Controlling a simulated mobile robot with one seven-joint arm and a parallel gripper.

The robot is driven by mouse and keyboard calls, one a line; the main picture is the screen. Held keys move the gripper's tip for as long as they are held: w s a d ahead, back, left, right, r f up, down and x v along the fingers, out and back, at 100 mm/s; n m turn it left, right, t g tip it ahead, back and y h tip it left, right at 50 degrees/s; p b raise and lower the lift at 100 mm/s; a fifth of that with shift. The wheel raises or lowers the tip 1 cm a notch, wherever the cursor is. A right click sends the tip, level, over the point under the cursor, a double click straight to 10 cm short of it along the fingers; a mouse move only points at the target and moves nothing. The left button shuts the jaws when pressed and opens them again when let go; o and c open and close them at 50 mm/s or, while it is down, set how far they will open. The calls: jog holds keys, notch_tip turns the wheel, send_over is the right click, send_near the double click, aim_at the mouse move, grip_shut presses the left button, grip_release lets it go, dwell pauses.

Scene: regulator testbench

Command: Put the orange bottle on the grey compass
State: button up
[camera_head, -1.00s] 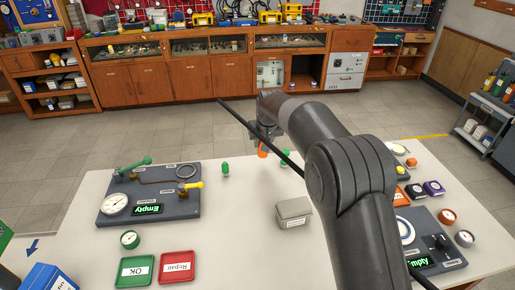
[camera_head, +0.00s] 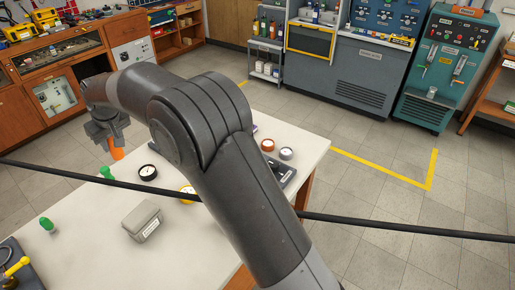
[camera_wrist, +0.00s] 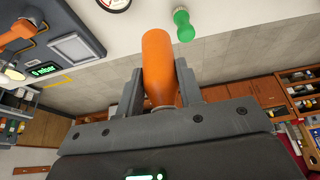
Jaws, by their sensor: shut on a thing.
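The orange bottle (camera_head: 116,153) hangs from my gripper (camera_head: 110,138), which is shut on it, above the far left part of the white table. In the wrist view the bottle (camera_wrist: 158,68) sits between the two fingers (camera_wrist: 160,92). A small round grey-rimmed dial (camera_head: 286,153), which looks like the grey compass, lies near the table's right edge, beside a brown-rimmed one (camera_head: 267,145). It is well to the right of my gripper, with my arm between them in the picture.
A black-rimmed dial (camera_head: 148,172), a partly hidden yellow one (camera_head: 187,192), green bottles (camera_head: 47,224) and a grey box (camera_head: 142,221) stand on the table. A dark panel (camera_head: 284,173) lies near the grey-rimmed dial, partly behind my arm. Floor right of the table is clear.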

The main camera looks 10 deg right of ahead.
jog(key=w+d+r+m+t+h, duration=0.1)
jog(key=w+d+m, duration=0.25)
jog(key=d, duration=1.25)
jog(key=w+d+r+m+h, duration=0.15)
jog(key=w+d, duration=0.25)
jog(key=d, duration=1.2)
jog(key=s+d+m+h, duration=0.1)
jog(key=s+d+m, duration=0.35)
jog(key=d, duration=1.15)
jog(key=s+d+m+h, duration=0.15)
jog(key=s+d, duration=0.55)
jog(key=d, duration=0.8)
send_over(286, 152)
jog(key=shift+m+y, duration=0.4)
jog(key=shift+d+f, duration=0.1)
jog(key=shift+f, duration=5.3)
jog(key=shift+f, duration=0.15)
jog(key=o, duration=1)
